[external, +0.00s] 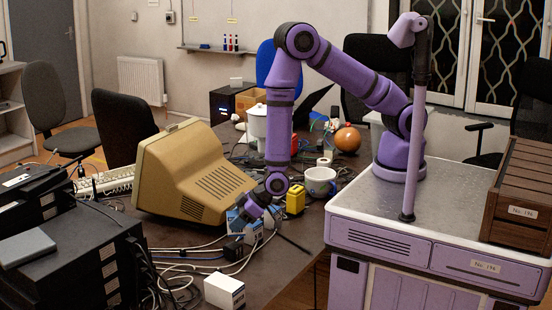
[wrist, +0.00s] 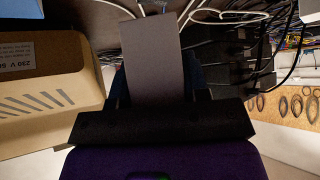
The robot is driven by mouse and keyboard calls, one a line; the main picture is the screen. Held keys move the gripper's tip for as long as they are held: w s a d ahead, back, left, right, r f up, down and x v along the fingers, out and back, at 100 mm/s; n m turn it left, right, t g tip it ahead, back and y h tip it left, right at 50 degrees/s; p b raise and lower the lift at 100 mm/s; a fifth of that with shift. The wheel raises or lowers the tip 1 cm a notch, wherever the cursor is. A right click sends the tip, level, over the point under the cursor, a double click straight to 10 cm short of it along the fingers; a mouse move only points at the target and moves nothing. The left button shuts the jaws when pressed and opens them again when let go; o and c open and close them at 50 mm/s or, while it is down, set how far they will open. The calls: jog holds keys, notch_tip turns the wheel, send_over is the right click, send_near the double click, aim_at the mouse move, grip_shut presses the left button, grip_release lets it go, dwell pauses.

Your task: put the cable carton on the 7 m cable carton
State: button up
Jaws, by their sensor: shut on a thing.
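My gripper (external: 258,208) hangs low over the dark table, to the right of the beige monitor. In the wrist view, my gripper (wrist: 157,95) is shut on a plain grey, flat-faced carton (wrist: 155,55), taken to be the cable carton. A blue and white box shape (external: 238,222) shows at my gripper in the external view; I cannot tell whether it is the held carton or one beside it. A small white carton (external: 224,290) with a dark printed side stands at the table's front edge. No label reading 7 m is legible.
The beige monitor (external: 190,175) stands close on the left. A yellow object (external: 295,199) and a white mug (external: 320,181) are to the right. Loose cables and a black adapter (external: 237,249) lie in front. Black equipment (external: 70,260) is stacked at the left.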

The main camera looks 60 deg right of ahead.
aim_at(273, 209)
jog(key=d+r+m+h, duration=0.1)
jog(key=d+m, duration=0.1)
jog(key=d, duration=0.1)
jog(key=w+d+r+m+t+h, duration=0.1)
jog(key=d+m+h, duration=0.1)
jog(key=d, duration=0.2)
jog(key=w+d+r+m+t+h, duration=0.1)
jog(key=d+m, duration=0.1)
jog(key=d, duration=0.2)
jog(key=shift+w+d+r+m+h, duration=0.2)
jog(key=shift+m+h, duration=0.1)
jog(key=shift+h, duration=0.1)
jog(key=s+d+r+m+h, duration=0.1)
jog(key=d+r+m+h, duration=0.25)
jog(key=d+m, duration=0.45)
jog(key=shift+s+d+f+n+h, duration=0.15)
jog(key=shift+d+f+n, duration=0.3)
jog(key=shift+f, duration=0.9)
jog(key=shift+d+f+n+h, duration=0.2)
jog(key=shift+d+f, duration=0.4)
jog(key=shift+f, duration=0.8)
jog(key=shift+s+d+f+n+h, duration=0.1)
jog(key=shift+d+f+n, duration=0.35)
jog(key=shift+f, duration=0.9)
jog(key=shift+f+g, duration=0.15)
jog(key=shift+g, duration=0.15)
jog(key=o, duration=1.1)
